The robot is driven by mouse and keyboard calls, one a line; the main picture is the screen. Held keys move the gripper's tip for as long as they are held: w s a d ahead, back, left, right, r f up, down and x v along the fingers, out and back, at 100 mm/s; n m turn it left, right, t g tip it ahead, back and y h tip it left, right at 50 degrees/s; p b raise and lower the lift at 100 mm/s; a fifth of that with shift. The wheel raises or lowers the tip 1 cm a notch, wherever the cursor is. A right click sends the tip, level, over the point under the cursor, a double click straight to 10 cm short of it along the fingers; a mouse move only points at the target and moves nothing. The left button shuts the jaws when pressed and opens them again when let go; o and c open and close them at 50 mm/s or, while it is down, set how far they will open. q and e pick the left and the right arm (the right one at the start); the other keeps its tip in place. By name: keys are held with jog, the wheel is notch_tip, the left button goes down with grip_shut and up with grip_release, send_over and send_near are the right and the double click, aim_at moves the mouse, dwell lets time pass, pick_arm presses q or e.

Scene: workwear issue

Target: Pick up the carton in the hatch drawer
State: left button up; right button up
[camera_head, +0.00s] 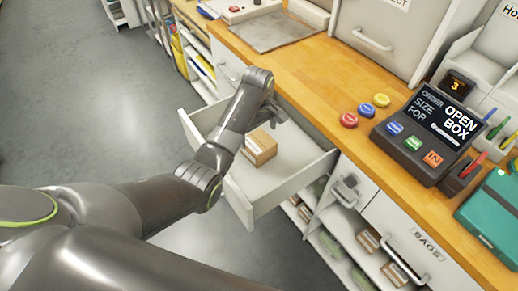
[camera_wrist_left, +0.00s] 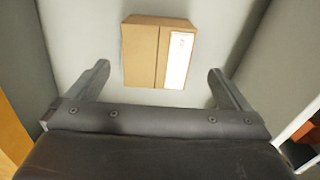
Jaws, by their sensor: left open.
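The carton (camera_head: 259,148) is a small brown box lying in the open white hatch drawer (camera_head: 296,175) under the counter. In the left wrist view the carton (camera_wrist_left: 143,52) shows a seam and a white label on its right part. My left gripper (camera_head: 276,112) is over the drawer, beside and above the carton in the head view. In the left wrist view its two fingers (camera_wrist_left: 160,84) are spread apart, with the carton ahead of and between them, not gripped. My right gripper is not in view.
The wooden counter (camera_head: 311,72) runs above the drawer, with red, blue and yellow buttons (camera_head: 365,108) and a dark order terminal (camera_head: 427,130) on it. The drawer walls (camera_wrist_left: 225,45) stand close on both sides. Shelves with packages (camera_head: 368,240) are below right. Grey floor (camera_head: 80,90) is clear at left.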

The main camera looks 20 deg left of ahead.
aim_at(259, 141)
pick_arm(q)
notch_tip(259, 141, down, 3)
jog(key=shift+s+r, duration=0.1)
jog(key=shift+r, duration=0.05)
jog(key=shift+w+f, duration=0.2)
jog(key=shift+f, duration=1.15)
jog(key=shift+w+f, duration=0.15)
jog(key=shift+f, duration=1.15)
jog(key=shift+c, duration=0.3)
jog(key=c, duration=1)
